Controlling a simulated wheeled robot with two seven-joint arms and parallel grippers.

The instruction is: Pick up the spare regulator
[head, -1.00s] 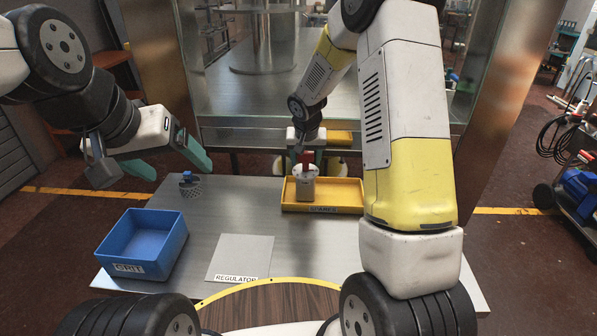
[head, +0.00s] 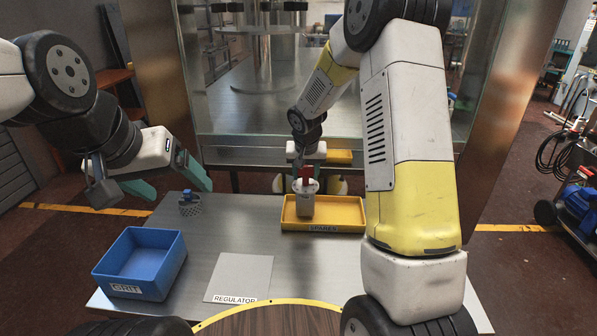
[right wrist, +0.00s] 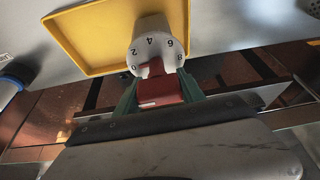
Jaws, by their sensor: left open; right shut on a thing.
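The spare regulator (head: 306,206) is a pale grey cylinder with a red knob, at the left part of the yellow SPARES tray (head: 345,226). In the right wrist view the regulator (right wrist: 150,28) shows a numbered dial face. My right gripper (right wrist: 158,90) is shut on its red knob, a green finger on each side. In the head view my right gripper (head: 306,170) reaches down onto it. I cannot tell whether its base touches the tray floor. My left gripper (head: 178,184) is open and empty above the table's left back edge.
A blue GRIT bin (head: 140,283) stands at the table's left front. A grey pad marked REGULATOR (head: 240,276) lies front centre. A blue-topped perforated part (head: 189,204) stands at the back left. Bare table lies between pad and tray. A glass-fronted cabinet is behind.

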